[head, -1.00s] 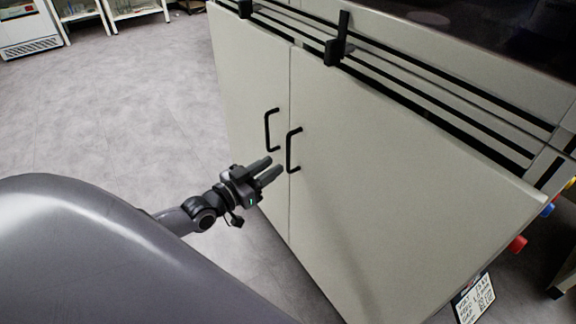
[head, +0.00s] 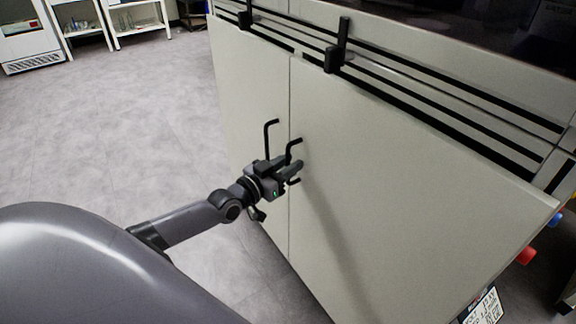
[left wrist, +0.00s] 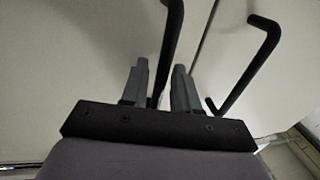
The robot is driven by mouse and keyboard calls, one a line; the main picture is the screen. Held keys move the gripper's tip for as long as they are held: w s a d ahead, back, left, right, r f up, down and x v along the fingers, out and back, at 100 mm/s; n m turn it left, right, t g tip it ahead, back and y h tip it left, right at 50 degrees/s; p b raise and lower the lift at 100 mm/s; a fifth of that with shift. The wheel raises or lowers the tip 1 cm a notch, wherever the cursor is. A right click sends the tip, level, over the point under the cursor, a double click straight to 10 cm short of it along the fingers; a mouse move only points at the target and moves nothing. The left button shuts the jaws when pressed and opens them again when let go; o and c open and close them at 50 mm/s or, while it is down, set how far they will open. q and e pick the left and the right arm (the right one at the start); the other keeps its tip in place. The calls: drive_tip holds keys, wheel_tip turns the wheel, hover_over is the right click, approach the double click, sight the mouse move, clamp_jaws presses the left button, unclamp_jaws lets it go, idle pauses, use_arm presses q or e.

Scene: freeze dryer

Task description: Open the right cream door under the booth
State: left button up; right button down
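The right cream door (head: 400,190) is shut, flush beside the left cream door (head: 240,90) at a narrow seam. Its black bar handle (head: 294,146) is partly hidden by my left gripper (head: 292,171). The left door's handle (head: 268,138) stands just left of it, its lower part hidden. In the left wrist view, my left gripper's fingers (left wrist: 159,85) are apart, with one black handle (left wrist: 168,45) running between them. Whether they touch it I cannot tell. The other handle (left wrist: 262,55) is outside the fingers, to the right. My right gripper is not in view.
Black rails (head: 440,115) with upright black clamps (head: 336,55) run along the booth above the doors. Red (head: 526,255) and blue (head: 554,219) knobs and a label plate (head: 484,308) are at the right. Open grey floor (head: 120,130) lies left.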

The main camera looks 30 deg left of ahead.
use_arm(q)
clamp_jaws()
drive_tip(key=shift+s, duration=0.1)
